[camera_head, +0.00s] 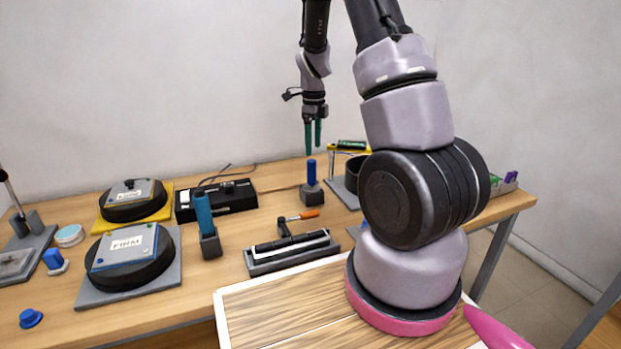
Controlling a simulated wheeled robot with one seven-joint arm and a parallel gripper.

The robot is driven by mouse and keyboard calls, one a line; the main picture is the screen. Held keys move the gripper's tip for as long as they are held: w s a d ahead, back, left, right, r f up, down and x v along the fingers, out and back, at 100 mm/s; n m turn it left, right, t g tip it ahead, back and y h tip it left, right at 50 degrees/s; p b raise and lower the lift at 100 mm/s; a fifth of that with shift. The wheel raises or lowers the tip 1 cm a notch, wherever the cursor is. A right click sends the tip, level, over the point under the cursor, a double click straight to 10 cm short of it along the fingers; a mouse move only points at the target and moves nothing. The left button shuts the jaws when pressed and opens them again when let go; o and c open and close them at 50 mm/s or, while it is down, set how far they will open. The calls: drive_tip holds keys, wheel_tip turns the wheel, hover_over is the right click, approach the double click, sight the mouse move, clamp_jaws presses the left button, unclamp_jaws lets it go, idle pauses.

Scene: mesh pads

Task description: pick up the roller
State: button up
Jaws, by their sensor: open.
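What looks like the roller (308,214) has an orange handle and a dark frame. It lies at the back of a long dark holder with a white strip (291,250), in the middle of the table; its roller end is too small to tell clearly. My gripper (314,146) has two green fingers pointing down, slightly apart. It is open and empty, high above the table, and appears above a blue-handled tool (311,173) upright in a grey block. In the picture it is above the roller, apart from it.
A tall blue-handled tool (203,211) stands in a block left of the roller. A black box (230,199) and two round black pads (130,262) (134,206) lie further left. My arm hides part of the right side. A wooden board (283,309) lies in front.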

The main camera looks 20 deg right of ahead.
sight(311, 170)
drive_tip(key=f, duration=0.9)
drive_tip(key=shift+s+a+f, duration=0.1)
drive_tip(key=shift+a+f, duration=0.1)
drive_tip(key=shift+a, duration=0.15)
clamp_jaws()
